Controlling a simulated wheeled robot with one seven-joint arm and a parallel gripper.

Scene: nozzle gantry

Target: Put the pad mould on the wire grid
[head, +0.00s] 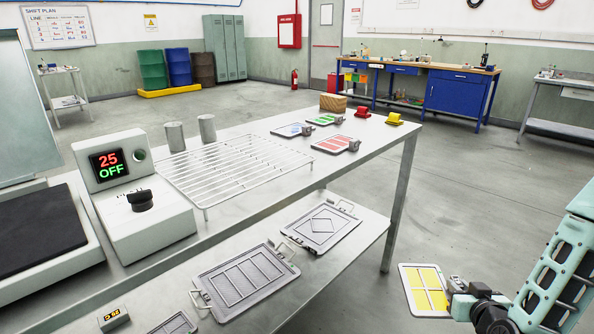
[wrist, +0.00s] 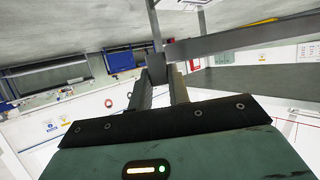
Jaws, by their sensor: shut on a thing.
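The pad mould (head: 427,291) is a thin pale tray with yellow panels and a dark grip block at its right side. My gripper (head: 456,286), at the lower right of the head view, is shut on that block and holds the mould out over the floor, right of the table. In the wrist view my gripper's fingers (wrist: 165,84) close on a dark block; the yellow panels cannot be made out there. The wire grid (head: 232,163) stands on short legs on the steel table, far left of my gripper. It is empty.
Small trays with blue (head: 293,130), green (head: 325,119) and red (head: 337,143) panels lie right of the grid. Two metal cans (head: 175,137) stand behind it. A control box (head: 137,190) is at its left. Metal plates (head: 246,281) lie on the lower shelf. The right-hand floor is open.

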